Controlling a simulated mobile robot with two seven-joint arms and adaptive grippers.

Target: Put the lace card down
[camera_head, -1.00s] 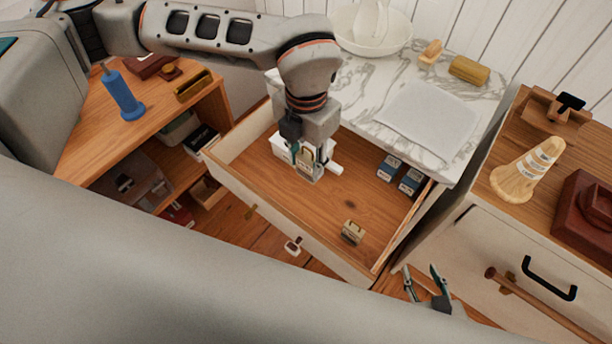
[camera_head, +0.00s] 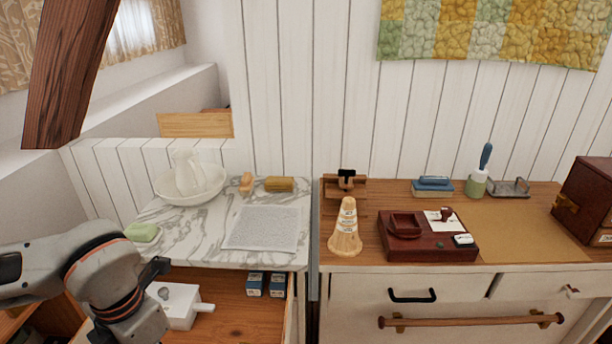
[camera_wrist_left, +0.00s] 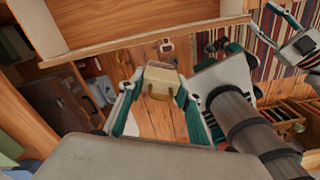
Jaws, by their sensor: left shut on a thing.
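My left gripper (camera_wrist_left: 158,92) shows in the wrist view with its teal fingers on either side of a small beige piece with a gold-brown lower part, which I take for the lace card (camera_wrist_left: 160,74). It is shut on that piece. In the head view my left arm comes in at the lower left, and its fingers and the card are hidden below. My right gripper (camera_wrist_left: 277,28) shows at the upper right of the wrist view, its fingers apart and apparently empty.
The open drawer (camera_head: 240,320) holds a white box with a handle (camera_head: 182,305) and two blue boxes (camera_head: 265,284). A grey-white mat (camera_head: 263,228) and a bowl with a jug (camera_head: 190,185) stand on the marble top (camera_head: 190,243).

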